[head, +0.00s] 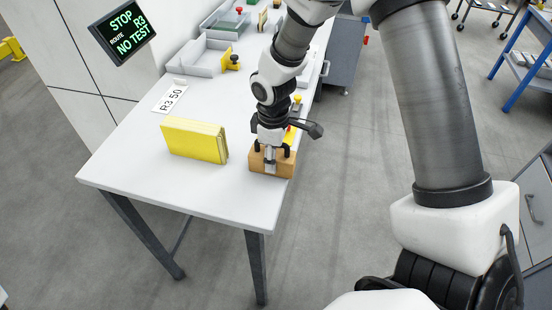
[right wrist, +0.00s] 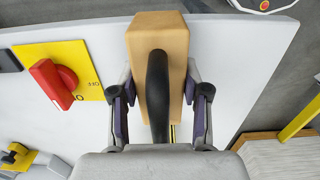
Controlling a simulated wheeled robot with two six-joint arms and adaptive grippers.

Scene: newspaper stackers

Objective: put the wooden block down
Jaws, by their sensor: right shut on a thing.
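The wooden block (head: 263,165) is tan with a black handle on top. It is at the near right corner of the white table (head: 225,195). My right gripper (head: 270,157) is shut on it from above. In the right wrist view, the fingers of the gripper (right wrist: 158,108) are on both sides of the block (right wrist: 172,45), with the black handle (right wrist: 157,85) between them. The block looks level and low over the tabletop; I cannot tell whether it touches. My left gripper is not in view.
A yellow bundle (head: 193,140) stands left of the block. A red knob (right wrist: 52,83) on a yellow plate is near the gripper. The table's right edge is close.

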